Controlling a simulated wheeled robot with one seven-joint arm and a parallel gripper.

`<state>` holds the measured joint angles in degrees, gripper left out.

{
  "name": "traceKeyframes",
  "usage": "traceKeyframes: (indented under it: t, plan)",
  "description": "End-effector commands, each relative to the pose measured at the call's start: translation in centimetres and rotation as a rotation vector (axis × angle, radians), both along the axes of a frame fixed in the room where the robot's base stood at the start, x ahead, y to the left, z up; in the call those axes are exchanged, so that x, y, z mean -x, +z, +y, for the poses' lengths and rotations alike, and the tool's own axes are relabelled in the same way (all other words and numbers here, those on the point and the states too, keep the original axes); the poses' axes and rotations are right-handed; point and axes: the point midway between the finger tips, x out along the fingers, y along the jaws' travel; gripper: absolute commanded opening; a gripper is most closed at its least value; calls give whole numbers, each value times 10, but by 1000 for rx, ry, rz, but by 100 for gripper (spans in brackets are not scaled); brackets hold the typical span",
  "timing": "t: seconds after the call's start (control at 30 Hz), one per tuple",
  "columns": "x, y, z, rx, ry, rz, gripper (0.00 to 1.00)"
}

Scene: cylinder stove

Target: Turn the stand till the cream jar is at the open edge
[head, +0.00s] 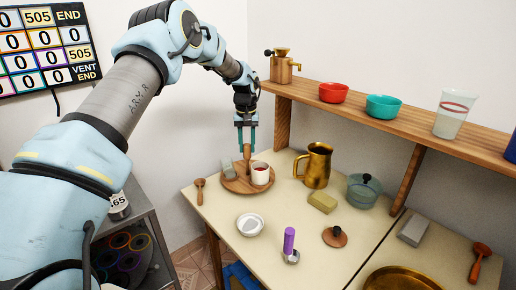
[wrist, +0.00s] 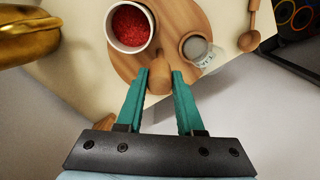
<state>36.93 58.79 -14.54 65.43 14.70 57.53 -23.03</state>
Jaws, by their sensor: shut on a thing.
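The stand is a round wooden turntable (head: 236,186) on the cream table; its disc also shows in the wrist view (wrist: 178,17). My gripper (head: 246,150) comes down from above, and its teal fingers (wrist: 160,76) are shut on the stand's wooden knob (wrist: 158,84). A white jar (head: 261,178) with red contents stands on the stand's front right; it also shows in the wrist view (wrist: 148,40). A smaller grey jar (wrist: 196,48) with a partly readable label sits on the left side, in the head view (head: 227,168). I cannot tell which is the cream jar.
A white bowl (head: 250,225) stands nearer me. A wooden shelf (head: 300,90) runs behind.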

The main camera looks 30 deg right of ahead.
Motion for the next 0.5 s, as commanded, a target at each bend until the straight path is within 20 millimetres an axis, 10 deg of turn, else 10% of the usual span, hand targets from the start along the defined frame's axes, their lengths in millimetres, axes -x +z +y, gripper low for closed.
traceKeyframes:
  t: [0.5]
  plan:
    - [-7, 1, 5, 2, -249, -5, 0]
